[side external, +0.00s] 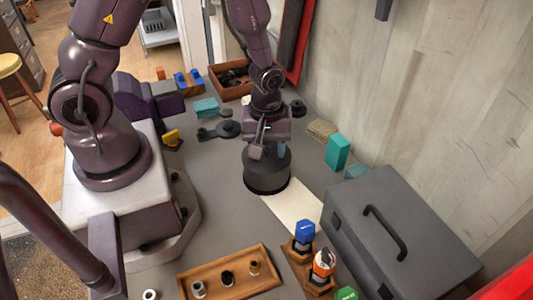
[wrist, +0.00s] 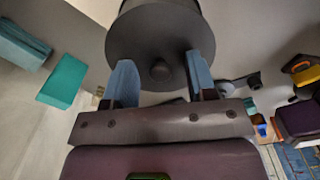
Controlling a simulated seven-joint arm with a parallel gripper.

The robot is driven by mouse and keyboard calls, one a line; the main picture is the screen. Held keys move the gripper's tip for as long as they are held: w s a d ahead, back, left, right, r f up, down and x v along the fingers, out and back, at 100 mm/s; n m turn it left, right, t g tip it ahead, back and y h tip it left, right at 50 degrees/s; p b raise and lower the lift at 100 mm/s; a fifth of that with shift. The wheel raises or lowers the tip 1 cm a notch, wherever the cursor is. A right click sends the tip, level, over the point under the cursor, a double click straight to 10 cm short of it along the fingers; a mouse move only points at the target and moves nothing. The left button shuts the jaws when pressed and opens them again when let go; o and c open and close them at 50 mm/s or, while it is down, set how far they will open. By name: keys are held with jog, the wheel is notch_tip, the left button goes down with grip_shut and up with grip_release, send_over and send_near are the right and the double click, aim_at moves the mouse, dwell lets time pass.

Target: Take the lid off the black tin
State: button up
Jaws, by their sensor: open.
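The black tin (side external: 267,178) stands upright on the grey worktop, in the middle of the side view. In the wrist view its round dark lid (wrist: 150,38) fills the top centre, with a small round knob (wrist: 160,70) on it. My gripper (side external: 267,151) is right over the top of the tin. In the wrist view the two blue fingers of my gripper (wrist: 161,78) are apart, one on each side of the knob, with a gap to it on both sides. The lid is on the tin. My gripper hides part of the lid in the side view.
A grey toolbox (side external: 400,235) with a handle stands at the right. A wooden tray (side external: 230,272) with small parts lies in front. A teal block (side external: 337,152) stands right of the tin. A dark round-ended item (side external: 228,129) lies to the left. Bare worktop lies left of the tin.

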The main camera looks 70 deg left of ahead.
jog(key=shift+c, duration=0.4)
grip_shut()
